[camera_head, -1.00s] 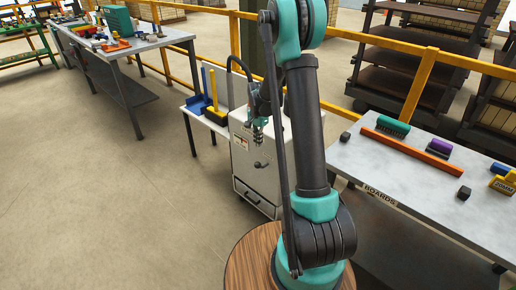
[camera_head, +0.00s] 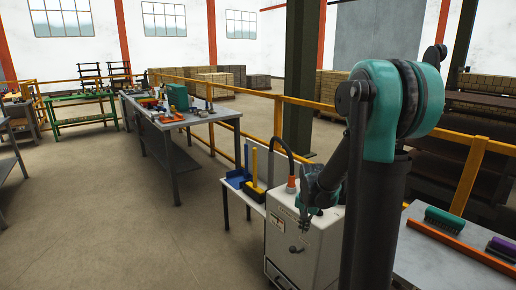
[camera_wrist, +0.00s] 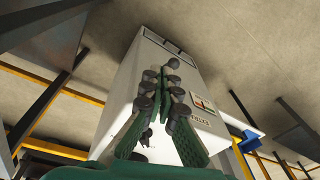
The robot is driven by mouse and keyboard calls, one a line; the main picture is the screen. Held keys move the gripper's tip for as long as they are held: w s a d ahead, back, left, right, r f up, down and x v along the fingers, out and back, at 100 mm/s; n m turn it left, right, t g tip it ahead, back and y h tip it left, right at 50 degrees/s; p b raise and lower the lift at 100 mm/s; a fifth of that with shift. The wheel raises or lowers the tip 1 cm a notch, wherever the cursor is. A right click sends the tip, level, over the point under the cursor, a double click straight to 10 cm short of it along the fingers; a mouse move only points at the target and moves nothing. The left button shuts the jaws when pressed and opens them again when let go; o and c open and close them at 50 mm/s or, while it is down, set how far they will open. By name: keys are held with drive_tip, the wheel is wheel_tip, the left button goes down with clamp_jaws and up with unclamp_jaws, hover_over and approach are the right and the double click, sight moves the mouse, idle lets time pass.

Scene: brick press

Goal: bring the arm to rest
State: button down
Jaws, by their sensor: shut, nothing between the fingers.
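My arm rises at the right of the head view and bends over toward a white cabinet. My gripper (camera_head: 308,208) hangs in front of the cabinet's upper part, small and partly merged with my wrist. In the wrist view my gripper (camera_wrist: 165,100) is shut with nothing between its green-padded fingers. The white cabinet (camera_wrist: 190,65) fills the background behind the fingers there. I cannot tell the exact gap between my gripper and the cabinet.
The white cabinet (camera_head: 286,252) stands close to my arm. A small table (camera_head: 235,192) with blue and yellow items is left of it. A grey bench (camera_head: 424,256) with brushes and an orange bar is at the right. Yellow rails (camera_head: 277,118) run behind. Open floor lies left.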

drive_tip(key=s+d+n+t, duration=0.1)
drive_tip(key=s+n, duration=0.5)
drive_tip(key=s, duration=1.3)
drive_tip(key=shift+s+n+t, duration=0.3)
drive_tip(key=shift+t, duration=0.5)
idle(0.5)
drive_tip(key=w+a+f+m+g, duration=0.1)
drive_tip(key=w+m, duration=0.4)
drive_tip(key=w, duration=1)
drive_tip(key=w+a+f+m+g, duration=0.1)
drive_tip(key=w+f+m+g, duration=0.2)
drive_tip(key=w, duration=1.3)
drive_tip(key=m, duration=0.2)
drive_tip(key=shift+m, duration=0.4)
drive_tip(key=shift+a+f, duration=0.1)
drive_tip(key=shift+f, duration=0.1)
